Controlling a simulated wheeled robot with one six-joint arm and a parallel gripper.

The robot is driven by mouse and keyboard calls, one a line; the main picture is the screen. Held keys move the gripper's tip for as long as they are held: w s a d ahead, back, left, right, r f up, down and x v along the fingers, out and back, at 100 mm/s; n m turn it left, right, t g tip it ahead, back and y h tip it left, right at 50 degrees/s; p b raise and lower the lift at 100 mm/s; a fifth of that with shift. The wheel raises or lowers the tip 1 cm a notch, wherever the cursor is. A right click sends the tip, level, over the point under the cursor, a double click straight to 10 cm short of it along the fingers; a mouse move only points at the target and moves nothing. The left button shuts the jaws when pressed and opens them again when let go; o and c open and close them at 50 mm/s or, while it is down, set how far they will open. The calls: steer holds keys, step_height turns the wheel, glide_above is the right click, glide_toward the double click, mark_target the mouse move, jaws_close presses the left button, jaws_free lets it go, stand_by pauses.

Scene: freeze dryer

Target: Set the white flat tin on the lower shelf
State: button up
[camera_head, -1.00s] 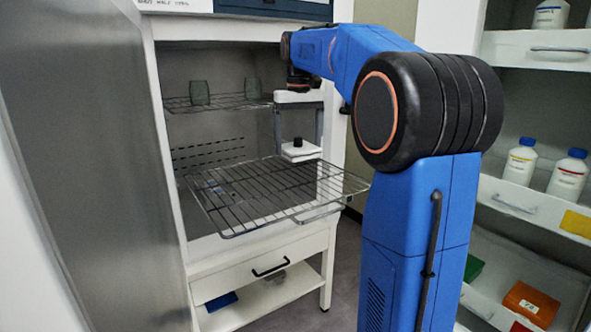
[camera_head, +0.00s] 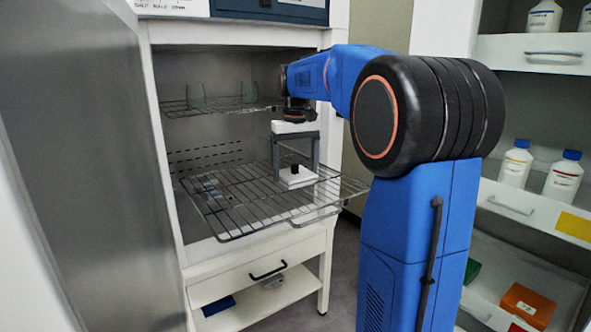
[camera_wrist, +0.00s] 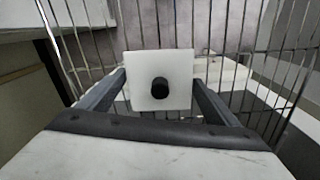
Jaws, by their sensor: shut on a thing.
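The white flat tin (camera_head: 297,178) is square with a black knob on top. My gripper (camera_head: 296,172) is shut on it, with one finger at each side. In the wrist view the tin (camera_wrist: 160,66) sits between the two fingertips of my gripper (camera_wrist: 159,80), its knob facing the camera. The lower shelf (camera_head: 232,205) is a wire rack pulled out of the cabinet. The tin is over or on the right part of this rack; I cannot tell whether it touches the wires. The rack also shows below the tin in the wrist view (camera_wrist: 81,50).
An upper wire shelf (camera_head: 220,105) holds two greenish glass vessels (camera_head: 196,95). The open metal door (camera_head: 80,150) stands at the left. A white drawer (camera_head: 262,271) is below the rack. Shelves with bottles (camera_head: 515,163) stand at the right.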

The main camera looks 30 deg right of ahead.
mark_target(296, 165)
steer(key=o, duration=1.1)
step_height(296, 165, up, 12)
steer(key=shift+r, duration=0.1)
